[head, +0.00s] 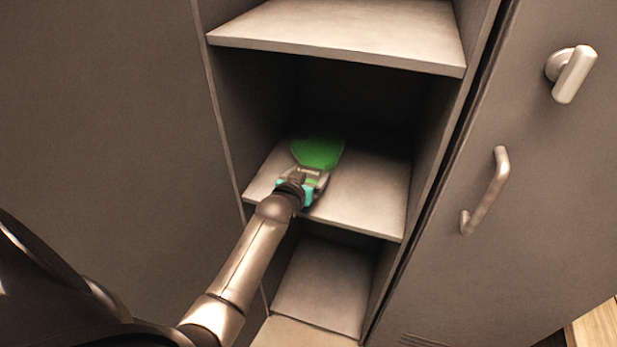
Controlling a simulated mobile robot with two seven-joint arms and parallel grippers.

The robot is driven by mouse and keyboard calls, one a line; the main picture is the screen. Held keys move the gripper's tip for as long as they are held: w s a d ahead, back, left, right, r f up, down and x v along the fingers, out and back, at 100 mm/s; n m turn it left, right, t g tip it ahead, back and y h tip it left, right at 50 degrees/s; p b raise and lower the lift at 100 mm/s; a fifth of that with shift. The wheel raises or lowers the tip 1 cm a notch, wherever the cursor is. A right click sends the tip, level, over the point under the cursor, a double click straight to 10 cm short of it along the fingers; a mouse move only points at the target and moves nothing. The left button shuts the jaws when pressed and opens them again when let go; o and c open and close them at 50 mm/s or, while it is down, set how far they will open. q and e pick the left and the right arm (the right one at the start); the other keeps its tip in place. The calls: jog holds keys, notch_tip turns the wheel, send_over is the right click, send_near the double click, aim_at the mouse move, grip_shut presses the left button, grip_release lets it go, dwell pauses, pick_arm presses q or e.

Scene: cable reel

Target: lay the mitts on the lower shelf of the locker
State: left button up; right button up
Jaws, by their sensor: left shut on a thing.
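A green mitt (319,152) is inside the open locker (215,95), over the lower shelf (370,195). My left gripper (308,180) reaches in over the shelf's front edge and is shut on the near end of the mitt. The mitt points toward the dark back of the compartment. I cannot tell whether it touches the shelf or is held just above it. The gripper hides part of the mitt's near end. Only one mitt can be made out. My right gripper is not in view.
An upper shelf (340,35) is above, and the locker's floor compartment (325,285) below looks empty. The lower shelf is bare to the right of the mitt. On the right, a grey door (540,200) has a curved handle (487,190) and a knob-like latch (572,74).

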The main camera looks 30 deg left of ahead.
pick_arm(q)
jog(key=o, duration=1.1)
jog(key=shift+o, duration=0.7)
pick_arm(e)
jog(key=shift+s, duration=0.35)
pick_arm(q)
jog(key=shift+s+r, duration=0.1)
jog(key=shift+r, duration=0.05)
jog(key=p+v, duration=0.4)
jog(key=v, duration=0.7)
jog(key=shift+s+d, duration=0.15)
jog(key=shift+s, duration=0.25)
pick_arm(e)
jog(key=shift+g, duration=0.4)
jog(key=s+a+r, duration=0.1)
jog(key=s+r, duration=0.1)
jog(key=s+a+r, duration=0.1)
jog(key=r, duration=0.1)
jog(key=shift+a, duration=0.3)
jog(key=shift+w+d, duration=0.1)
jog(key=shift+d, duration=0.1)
